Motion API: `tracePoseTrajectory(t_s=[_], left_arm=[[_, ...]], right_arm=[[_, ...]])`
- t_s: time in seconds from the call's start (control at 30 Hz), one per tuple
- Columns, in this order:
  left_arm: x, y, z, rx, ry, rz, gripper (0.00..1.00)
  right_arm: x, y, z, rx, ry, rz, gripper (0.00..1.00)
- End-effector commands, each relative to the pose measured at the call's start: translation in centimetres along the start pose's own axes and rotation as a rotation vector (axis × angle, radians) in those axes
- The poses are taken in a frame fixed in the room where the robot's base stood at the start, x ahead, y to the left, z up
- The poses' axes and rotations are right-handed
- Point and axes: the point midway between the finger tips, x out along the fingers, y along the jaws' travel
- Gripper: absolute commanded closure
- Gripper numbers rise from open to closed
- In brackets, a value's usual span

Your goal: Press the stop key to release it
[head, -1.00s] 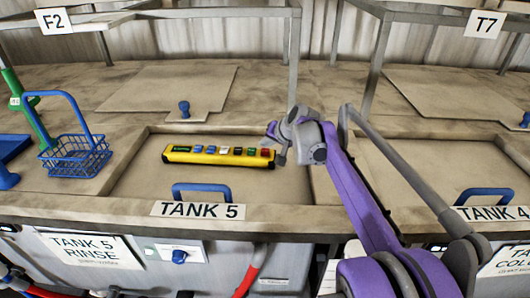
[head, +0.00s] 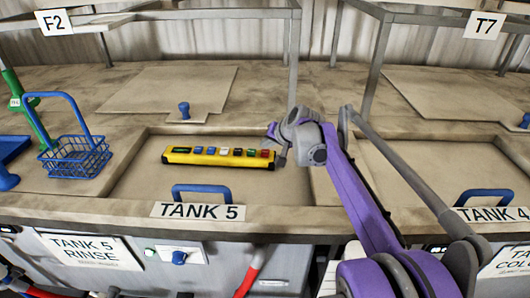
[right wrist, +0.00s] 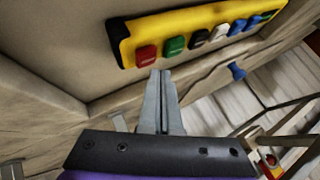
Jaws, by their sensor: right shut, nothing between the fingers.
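A yellow key box (head: 219,159) lies on the lid of tank 5, with a row of coloured keys along its top. The red key (head: 265,153) is at its right end and looks raised in the right wrist view (right wrist: 146,55). No lettering on it is legible. My right gripper (head: 281,158) is at that end of the box. In the right wrist view my fingers (right wrist: 160,76) are together and empty, with the tips just beside the red and green (right wrist: 174,45) keys. I cannot tell whether they touch the box. My left gripper is not in view.
A blue handle (head: 202,190) stands on the front of the tank 5 lid. A blue wire basket (head: 75,158) sits to the left. A metal frame (head: 294,55) rises behind my right gripper. A lid with a blue knob (head: 184,107) lies behind the box.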

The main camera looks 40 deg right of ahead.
Motion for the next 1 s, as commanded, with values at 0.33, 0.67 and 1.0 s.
tracePoseTrajectory(t_s=[0.33,0.67,1.0], left_arm=[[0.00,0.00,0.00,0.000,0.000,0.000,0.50],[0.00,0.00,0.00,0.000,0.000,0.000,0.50],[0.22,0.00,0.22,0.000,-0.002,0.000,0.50]], right_arm=[[0.00,0.00,0.00,0.000,0.000,0.000,1.00],[0.01,0.00,0.00,0.000,0.000,0.000,1.00],[0.61,0.44,0.44,0.000,0.000,0.000,1.00]])
